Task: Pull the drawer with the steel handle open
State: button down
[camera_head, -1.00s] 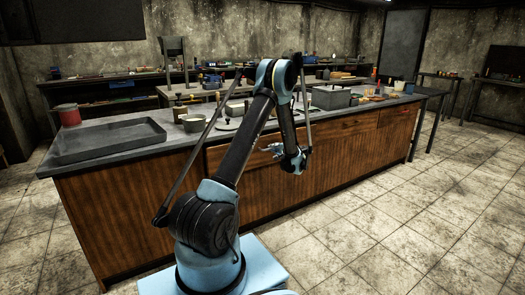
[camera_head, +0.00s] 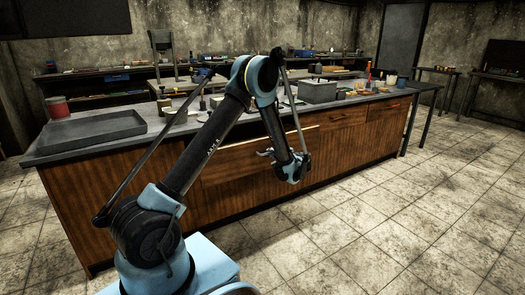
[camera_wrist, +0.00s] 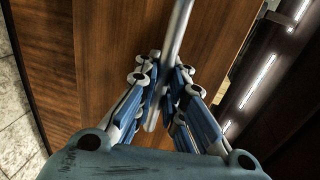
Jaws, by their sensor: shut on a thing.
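The steel handle (camera_wrist: 180,22) is a round bar running up between my fingers in the wrist view. It is on the brown wooden drawer front (camera_wrist: 110,50). My gripper (camera_wrist: 163,78) is shut around the bar. In the head view my gripper (camera_head: 267,154) is at the front of the workbench, and my arm hides part of the drawer. The drawer front (camera_head: 228,168) appears to stand out from the bench face, with its top edge showing. How far it is out is hard to tell.
The long wooden workbench (camera_head: 75,215) carries a grey tray (camera_head: 85,131), a red can (camera_head: 57,107) and a grey box (camera_head: 317,92). Another drawer front (camera_head: 342,117) is to the right. The tiled floor (camera_head: 400,220) in front and right is clear.

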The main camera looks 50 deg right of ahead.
jog(key=shift+f+v, duration=0.15)
jog(key=shift+v, duration=0.7)
jog(key=shift+f+v, duration=0.2)
jog(key=shift+v, duration=0.6)
jog(key=c, duration=1.7)
grip_release()
jog(key=shift+o, duration=0.2)
jog(key=shift+s, duration=0.2)
jog(key=v, duration=1.1)
jog(key=shift+s+a, duration=0.2)
jog(key=shift+s, duration=0.05)
